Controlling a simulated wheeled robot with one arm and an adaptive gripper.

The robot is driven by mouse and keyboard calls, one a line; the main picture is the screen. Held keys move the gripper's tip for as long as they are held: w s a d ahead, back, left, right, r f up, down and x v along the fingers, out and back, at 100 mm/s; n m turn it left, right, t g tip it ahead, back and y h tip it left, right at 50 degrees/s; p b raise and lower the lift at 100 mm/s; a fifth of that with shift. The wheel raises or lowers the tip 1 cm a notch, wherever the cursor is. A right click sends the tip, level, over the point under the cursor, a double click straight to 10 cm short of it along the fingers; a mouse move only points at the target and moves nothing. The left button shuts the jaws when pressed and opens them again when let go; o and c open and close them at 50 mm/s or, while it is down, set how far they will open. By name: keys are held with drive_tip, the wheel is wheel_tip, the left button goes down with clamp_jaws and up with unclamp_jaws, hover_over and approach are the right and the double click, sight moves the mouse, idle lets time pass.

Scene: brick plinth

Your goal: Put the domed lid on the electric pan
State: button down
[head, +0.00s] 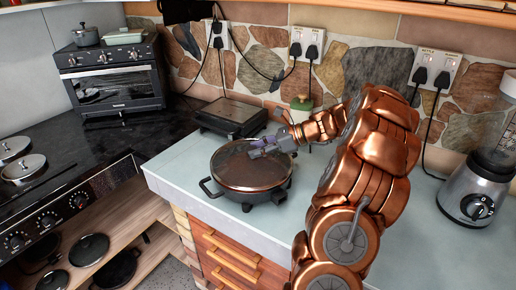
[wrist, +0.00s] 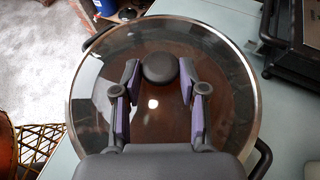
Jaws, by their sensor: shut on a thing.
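The domed lid (head: 240,170) is clear glass with a metal rim and a dark round knob (wrist: 158,68). In the head view it lies over the dark electric pan (head: 237,194), close to its rim. I cannot tell whether it touches all round. My gripper (head: 258,148) is at the top of the lid, shut on the knob; in the wrist view its purple-padded fingers (wrist: 159,78) stand either side of the knob. Pan handles (wrist: 263,158) show past the lid's edge. Much of the pan is hidden under the lid.
A blender (head: 478,188) is at the right. The counter's front edge is close to the pan. A stove (head: 70,205) is lower left.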

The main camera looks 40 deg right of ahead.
drive_tip(key=shift+f, duration=0.45)
idle(0.4)
drive_tip(key=c, duration=0.6)
unclamp_jaws()
drive_tip(key=shift+o, duration=0.2)
drive_tip(key=shift+s+d, duration=0.1)
drive_tip(key=v, duration=1.1)
drive_tip(key=shift+s+d+r, duration=0.15)
drive_tip(key=shift+s+d, duration=0.1)
drive_tip(key=shift+s, duration=0.05)
